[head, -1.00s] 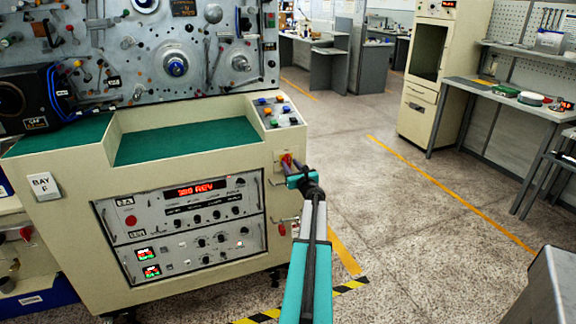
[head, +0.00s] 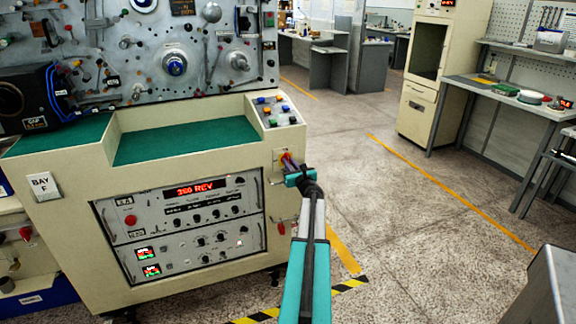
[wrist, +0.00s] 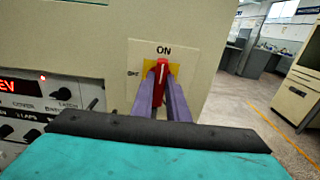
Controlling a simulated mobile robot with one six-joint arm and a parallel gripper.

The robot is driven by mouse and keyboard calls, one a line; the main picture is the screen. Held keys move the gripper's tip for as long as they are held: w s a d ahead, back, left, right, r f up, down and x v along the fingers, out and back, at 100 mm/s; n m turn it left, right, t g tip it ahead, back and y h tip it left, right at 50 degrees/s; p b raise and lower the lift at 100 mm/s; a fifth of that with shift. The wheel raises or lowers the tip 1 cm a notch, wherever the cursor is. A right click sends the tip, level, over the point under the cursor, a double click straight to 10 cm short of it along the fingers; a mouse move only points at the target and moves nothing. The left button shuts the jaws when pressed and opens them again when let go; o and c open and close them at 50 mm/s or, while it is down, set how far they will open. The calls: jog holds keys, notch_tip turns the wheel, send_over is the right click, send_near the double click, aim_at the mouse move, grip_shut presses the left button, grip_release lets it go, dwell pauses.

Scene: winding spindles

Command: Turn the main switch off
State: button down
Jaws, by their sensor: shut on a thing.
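The main switch is a red handle (wrist: 159,88) on a yellow plate (wrist: 176,72), set on the cream front of the machine. The label above it reads ON, and a smaller label to its left looks like OFF. The handle stands about upright, towards ON. My gripper (wrist: 160,84) is shut on the red handle, one purple finger on each side. In the head view my gripper (head: 289,163) reaches the machine's right front corner. There the fingers and wrist mostly cover the switch, and only a little yellow and red shows.
The control panel (head: 180,240) with a lit red display reading 380 REV is left of the switch. Another red handle (head: 281,228) hangs below it. Coloured push-buttons (head: 277,111) sit above. Floor to the right is open.

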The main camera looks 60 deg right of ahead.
jog(key=shift+w+n+b, duration=0.3)
jog(key=shift+n+b, duration=0.1)
jog(key=shift+b, duration=0.6)
jog(key=n+b, duration=0.4)
jog(key=b, duration=0.3)
jog(key=shift+w+a+f, duration=0.1)
jog(key=n+b, duration=0.3)
jog(key=b, duration=0.2)
jog(key=n+b, duration=0.4)
jog(key=b, duration=0.1)
jog(key=shift+w+a+f, duration=0.1)
jog(key=shift+f, duration=0.1)
jog(key=n+b, duration=0.4)
jog(key=b, duration=0.1)
jog(key=shift+f, duration=0.1)
jog(key=n+b, duration=0.2)
jog(key=b, duration=0.1)
jog(key=shift+n, duration=0.3)
